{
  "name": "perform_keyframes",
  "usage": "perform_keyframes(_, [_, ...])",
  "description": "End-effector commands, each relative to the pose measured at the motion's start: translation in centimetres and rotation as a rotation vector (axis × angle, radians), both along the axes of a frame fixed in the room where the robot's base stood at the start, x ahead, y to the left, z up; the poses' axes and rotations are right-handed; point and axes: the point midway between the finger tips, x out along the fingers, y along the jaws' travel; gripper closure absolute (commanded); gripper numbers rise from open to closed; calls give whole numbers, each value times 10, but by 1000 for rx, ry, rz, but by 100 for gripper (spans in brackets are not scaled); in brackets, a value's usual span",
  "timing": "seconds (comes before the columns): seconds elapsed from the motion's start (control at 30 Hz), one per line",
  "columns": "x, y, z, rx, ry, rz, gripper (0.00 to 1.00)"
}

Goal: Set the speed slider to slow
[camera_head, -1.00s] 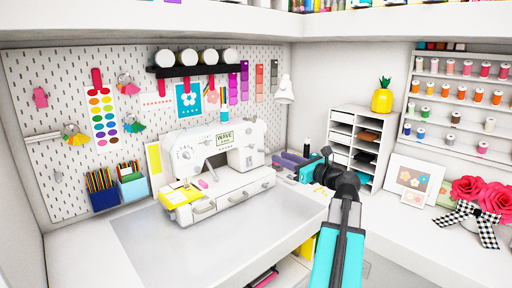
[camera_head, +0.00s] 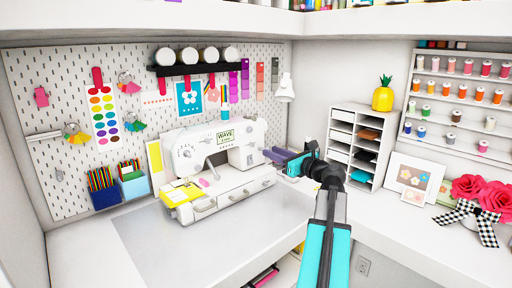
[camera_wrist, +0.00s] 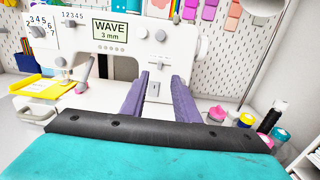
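The white sewing machine (camera_head: 215,150) stands on the worktop, and its front fills the upper part of the wrist view (camera_wrist: 112,48). A small pale fitting (camera_wrist: 154,89), perhaps the speed slider, shows on its front between my fingers; its setting and any labels cannot be read. My gripper (camera_wrist: 161,74) has two purple fingers parted with nothing held between them, pointing at the right part of the machine. In the head view my gripper (camera_head: 268,155) is beside the machine's right end. I cannot tell whether a fingertip touches it.
Thread spools (camera_wrist: 275,117) stand to the right of my gripper. A yellow pad (camera_head: 181,193) is at the machine's left end. A white shelf unit (camera_head: 358,145) stands to the right. The grey mat (camera_head: 190,240) in front is clear.

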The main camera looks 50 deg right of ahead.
Motion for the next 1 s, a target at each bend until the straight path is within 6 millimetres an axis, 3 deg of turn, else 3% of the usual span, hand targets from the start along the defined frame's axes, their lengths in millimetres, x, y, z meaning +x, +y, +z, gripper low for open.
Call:
perform_keyframes(0.3, [48, -4, 1, 0, 0, 1, 72])
perform_keyframes(0.6, [83, -7, 1, -1, 0, 0, 72])
perform_keyframes(1.0, [93, -7, 0, -1, 0, -2, 72])
